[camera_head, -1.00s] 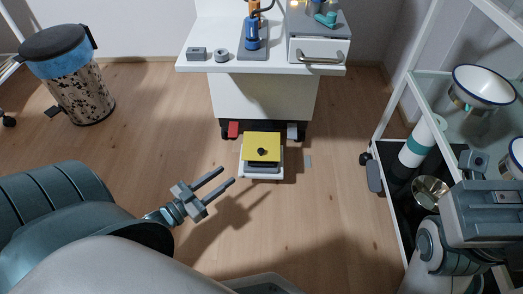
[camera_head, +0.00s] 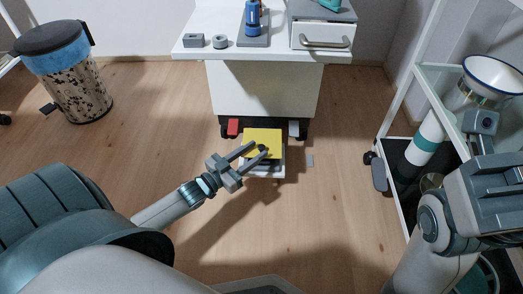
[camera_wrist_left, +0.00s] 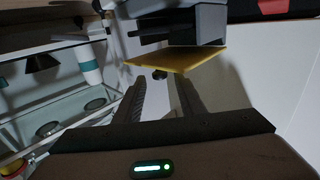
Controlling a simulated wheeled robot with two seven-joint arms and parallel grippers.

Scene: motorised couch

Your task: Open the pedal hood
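The pedal hood is a yellow plate (camera_head: 262,135) with a dark knob on top. It lies flat over a grey and white pedal box (camera_head: 264,173) on the floor in front of a white cabinet. My left gripper (camera_head: 260,148) is open, its fingers reaching over the hood from the left, near the knob. In the left wrist view the hood (camera_wrist_left: 180,58) lies just beyond the fingers, and the knob (camera_wrist_left: 160,75) shows between them, apart from both. My right gripper (camera_head: 482,125) is at the right by the shelf; its fingers are not clear.
The white cabinet (camera_head: 265,90) with a drawer stands behind the pedal. A red pad (camera_head: 233,127) sits at its foot. A bin (camera_head: 68,75) stands at the left, a glass-shelved rack (camera_head: 445,80) at the right.

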